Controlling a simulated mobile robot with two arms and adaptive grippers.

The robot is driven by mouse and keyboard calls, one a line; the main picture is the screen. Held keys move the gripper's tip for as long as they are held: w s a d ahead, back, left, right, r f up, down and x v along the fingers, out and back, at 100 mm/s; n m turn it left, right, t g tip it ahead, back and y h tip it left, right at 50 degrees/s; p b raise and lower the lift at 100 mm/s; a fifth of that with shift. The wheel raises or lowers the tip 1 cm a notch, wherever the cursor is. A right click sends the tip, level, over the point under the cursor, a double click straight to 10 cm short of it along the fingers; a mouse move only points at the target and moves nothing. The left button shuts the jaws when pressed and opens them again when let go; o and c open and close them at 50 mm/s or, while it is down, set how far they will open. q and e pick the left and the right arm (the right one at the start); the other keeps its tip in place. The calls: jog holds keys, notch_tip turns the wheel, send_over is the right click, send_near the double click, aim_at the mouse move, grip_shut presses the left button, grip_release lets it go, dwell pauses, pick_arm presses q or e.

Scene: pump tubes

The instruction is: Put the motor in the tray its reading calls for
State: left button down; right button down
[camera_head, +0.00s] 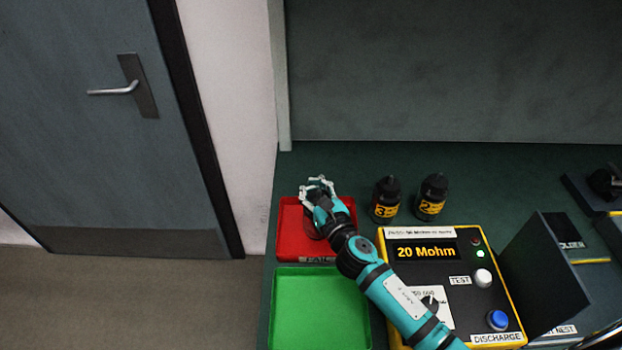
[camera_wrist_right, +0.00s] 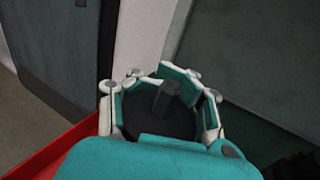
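My right gripper (camera_head: 318,188) is over the red tray (camera_head: 286,235), whose label reads FAIL. In the right wrist view its fingers (camera_wrist_right: 161,104) close around a dark round motor (camera_wrist_right: 140,113) with a short shaft standing up; both sides appear to touch it. In the head view the motor is mostly hidden by the gripper, and I cannot tell whether it touches the tray floor. The green tray (camera_head: 318,305) is empty in its visible part. The tester display (camera_head: 426,251) reads 20 Mohm. My left gripper is not in view.
Two black canisters with yellow labels (camera_head: 385,199) (camera_head: 431,197) stand behind the yellow tester (camera_head: 383,245). It has a white TEST button (camera_head: 482,278) and a blue DISCHARGE button (camera_head: 498,319). A dark upright panel (camera_head: 545,270) stands to its right. The bench behind the canisters is clear.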

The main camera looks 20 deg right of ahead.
jog(key=shift+w, duration=0.1)
jog(key=shift+f, duration=0.3)
jog(key=c, duration=1)
grip_release()
jog(key=shift+o, duration=0.2)
jog(key=shift+r, duration=0.1)
jog(key=s+d+b, duration=0.1)
jog(key=s+b, duration=0.1)
jog(key=s, duration=1)
jog(key=shift+d, duration=0.3)
